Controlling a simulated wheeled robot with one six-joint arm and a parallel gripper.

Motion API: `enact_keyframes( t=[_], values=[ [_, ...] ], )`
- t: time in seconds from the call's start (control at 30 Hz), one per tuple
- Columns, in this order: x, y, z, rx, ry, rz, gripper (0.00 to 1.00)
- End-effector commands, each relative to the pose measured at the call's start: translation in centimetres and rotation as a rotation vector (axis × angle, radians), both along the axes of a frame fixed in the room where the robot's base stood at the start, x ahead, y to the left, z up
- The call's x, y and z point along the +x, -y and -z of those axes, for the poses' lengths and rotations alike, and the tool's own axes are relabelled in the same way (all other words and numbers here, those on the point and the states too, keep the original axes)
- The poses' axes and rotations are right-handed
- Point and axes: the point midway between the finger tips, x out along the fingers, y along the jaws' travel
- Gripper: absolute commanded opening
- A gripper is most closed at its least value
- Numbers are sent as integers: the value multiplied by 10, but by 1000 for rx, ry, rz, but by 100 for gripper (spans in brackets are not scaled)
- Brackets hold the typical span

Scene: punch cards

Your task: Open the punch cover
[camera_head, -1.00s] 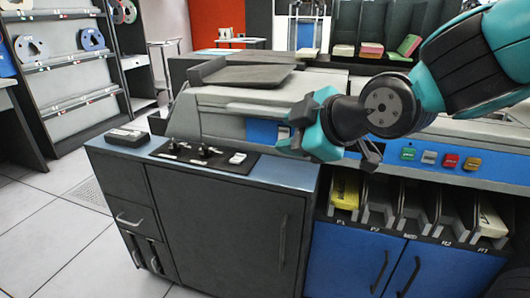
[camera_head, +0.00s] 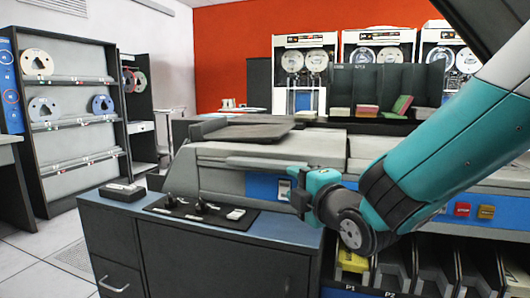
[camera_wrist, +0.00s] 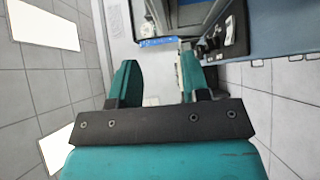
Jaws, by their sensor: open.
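The punch machine stands in the middle of the head view, with a light grey cover (camera_head: 272,148) along its top and a narrow ledge or handle-like bar (camera_head: 262,162) on its front. Which panel is the punch cover I cannot tell for sure. My gripper (camera_head: 308,192) is in front of the machine's blue front strip, near a small white switch plate (camera_head: 284,189). Its teal fingers are open and empty in the wrist view (camera_wrist: 160,82). Contact with the machine is not visible. My arm hides part of the machine's right side.
A blue-topped cabinet (camera_head: 262,225) with a switch panel and a black box (camera_head: 124,191) is below and left. A dark tray (camera_head: 248,131) lies on top of the machine. Card slots with a yellow card block (camera_head: 353,261) are at lower right. Floor at left is clear.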

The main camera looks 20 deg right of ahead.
Motion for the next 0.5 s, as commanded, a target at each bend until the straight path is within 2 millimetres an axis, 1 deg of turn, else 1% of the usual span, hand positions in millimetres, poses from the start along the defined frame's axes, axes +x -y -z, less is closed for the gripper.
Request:
enact_keyframes(
  t=[0.03, 0.27, 0.33, 0.5],
  values=[
    [5, -1, -7, -1, -6, 0, 43],
    [24, -5, -6, -2, -7, -4, 43],
    [42, -7, -1, 1, 0, -1, 43],
    [81, -13, 1, 1, 2, -2, 43]
  ],
)
